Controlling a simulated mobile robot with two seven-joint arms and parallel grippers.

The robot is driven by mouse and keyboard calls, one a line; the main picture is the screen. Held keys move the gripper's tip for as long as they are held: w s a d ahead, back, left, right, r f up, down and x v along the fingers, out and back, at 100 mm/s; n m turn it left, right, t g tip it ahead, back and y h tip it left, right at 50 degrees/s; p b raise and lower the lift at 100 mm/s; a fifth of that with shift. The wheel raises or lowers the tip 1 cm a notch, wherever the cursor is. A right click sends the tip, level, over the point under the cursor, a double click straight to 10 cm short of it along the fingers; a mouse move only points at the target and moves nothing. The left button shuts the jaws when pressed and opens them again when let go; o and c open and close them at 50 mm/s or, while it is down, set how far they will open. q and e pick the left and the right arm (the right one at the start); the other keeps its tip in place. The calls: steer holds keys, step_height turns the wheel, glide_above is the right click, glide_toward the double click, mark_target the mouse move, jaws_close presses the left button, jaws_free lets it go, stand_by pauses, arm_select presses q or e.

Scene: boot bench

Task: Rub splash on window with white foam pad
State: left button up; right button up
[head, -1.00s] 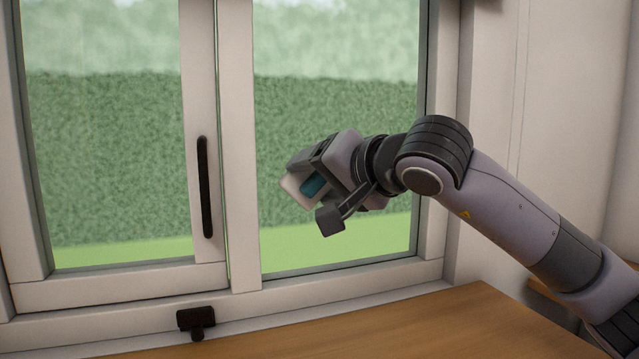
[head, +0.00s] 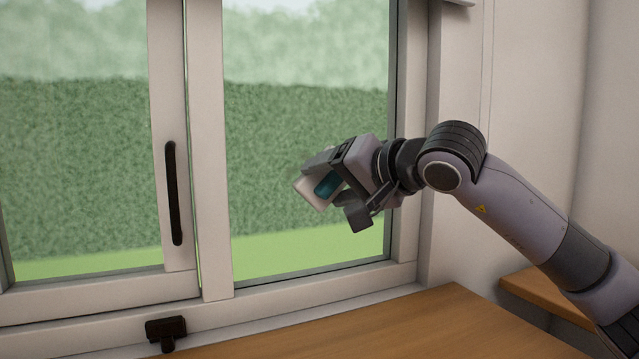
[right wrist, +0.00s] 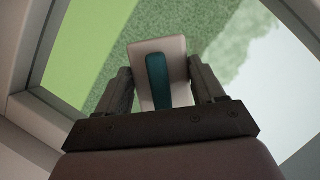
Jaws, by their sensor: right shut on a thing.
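My right gripper (head: 338,190) is shut on the teal grip (head: 328,184) of the white foam pad (head: 310,192). The pad is tilted, with its white face turned toward the window (head: 300,130), in front of the right pane. In the right wrist view the pad (right wrist: 146,80) and its teal grip (right wrist: 157,80) sit between the two fingers. I cannot tell whether the pad touches the glass. I make out no clear splash on the panes; part of the right pane is hidden behind the gripper. My left gripper is not in view.
A black vertical handle (head: 173,195) is on the sliding sash, left of the pad. A dark latch-like fitting (head: 166,331) sits on the lower frame. A wooden bench top (head: 420,325) lies below the window. A white wall (head: 535,120) stands at the right.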

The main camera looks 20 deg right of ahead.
steer(key=d, duration=0.8)
steer(key=shift+w, duration=0.15)
stand_by(0.4)
steer(key=s+b, duration=0.2)
steer(key=s, duration=0.4)
stand_by(0.5)
steer(key=shift+s+d, duration=0.1)
steer(key=shift+s, duration=0.05)
steer(key=s+b, duration=0.1)
steer(key=s, duration=0.1)
steer(key=shift+s, duration=0.4)
